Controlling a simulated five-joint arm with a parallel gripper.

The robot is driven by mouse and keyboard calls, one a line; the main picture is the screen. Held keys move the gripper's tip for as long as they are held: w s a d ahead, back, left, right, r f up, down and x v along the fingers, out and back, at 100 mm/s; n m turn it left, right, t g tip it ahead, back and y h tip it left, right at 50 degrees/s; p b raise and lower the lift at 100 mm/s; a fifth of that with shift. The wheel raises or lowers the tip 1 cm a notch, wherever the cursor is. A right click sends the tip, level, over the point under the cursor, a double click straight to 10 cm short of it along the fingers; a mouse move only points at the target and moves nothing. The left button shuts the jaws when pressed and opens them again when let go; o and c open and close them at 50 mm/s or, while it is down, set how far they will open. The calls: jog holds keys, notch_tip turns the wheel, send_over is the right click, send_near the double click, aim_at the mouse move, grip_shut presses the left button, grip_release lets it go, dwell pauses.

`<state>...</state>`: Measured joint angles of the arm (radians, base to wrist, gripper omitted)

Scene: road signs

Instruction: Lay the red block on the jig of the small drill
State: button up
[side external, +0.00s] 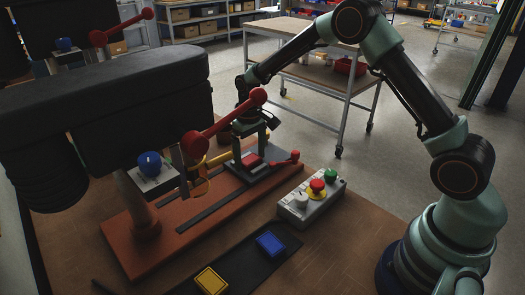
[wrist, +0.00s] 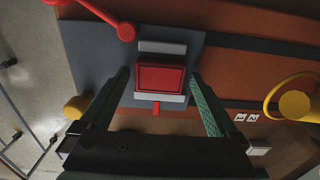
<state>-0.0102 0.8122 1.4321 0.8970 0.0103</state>
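The red block (side external: 251,160) lies on the grey jig plate (side external: 262,178) of the small drill (side external: 90,110). In the wrist view the block (wrist: 160,79) sits flat between two light grey bars of the jig (wrist: 90,50), with a small red tab at the near bar. My gripper (side external: 250,147) is low over the jig. In the wrist view its fingers (wrist: 160,73) stand open on either side of the block, with a gap showing on both sides. Part of the block is hidden by a finger in the side view.
A red lever (side external: 228,122) and a yellow part (side external: 222,157) are close left of my gripper. A control box (side external: 312,196) with several buttons stands to the right. A dark strip (side external: 240,268) in front bears a blue block (side external: 270,244) and a yellow block (side external: 211,281).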

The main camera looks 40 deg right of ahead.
aim_at(251, 160)
jog(key=shift+r, duration=0.1)
notch_tip(251, 160, up, 12)
dwell(0.6)
jog(key=shift+r, duration=0.1)
dwell(0.4)
jog(key=s+r+t, duration=0.2)
jog(key=s+r, duration=0.2)
jog(key=s, duration=0.6)
jog(key=s+r+t, duration=0.3)
jog(key=s+r, duration=0.1)
jog(key=s, duration=0.7)
jog(key=shift+d+r+t, duration=0.25)
jog(key=shift+t, duration=0.05)
jog(key=shift+c, duration=0.3)
